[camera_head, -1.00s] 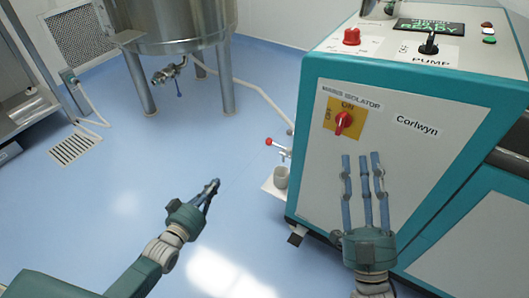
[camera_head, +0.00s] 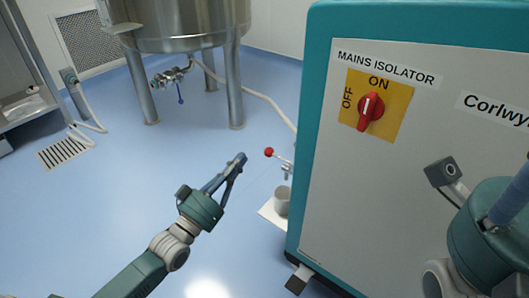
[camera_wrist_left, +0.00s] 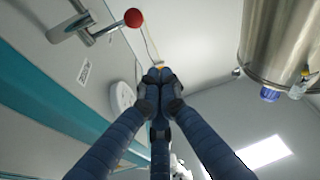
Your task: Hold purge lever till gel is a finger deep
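The purge lever (camera_head: 268,152) has a red ball knob and sticks out from the left side of the teal and white machine. Its knob also shows at the top of the left wrist view (camera_wrist_left: 132,18). A pale cup (camera_head: 282,201) stands on a small white shelf (camera_head: 271,214) below it; its inside and any gel cannot be made out. My left gripper (camera_head: 240,158) is left of the lever, apart from it. Its fingertips meet in the left wrist view (camera_wrist_left: 158,76), with nothing seen between them. My right gripper (camera_head: 510,205) is cut off at the right edge, its fingertips hidden.
The machine's panel carries a red mains isolator switch (camera_head: 370,110) on a yellow plate. A steel tank (camera_head: 180,25) on legs stands at the back, with a hose behind it along the floor.

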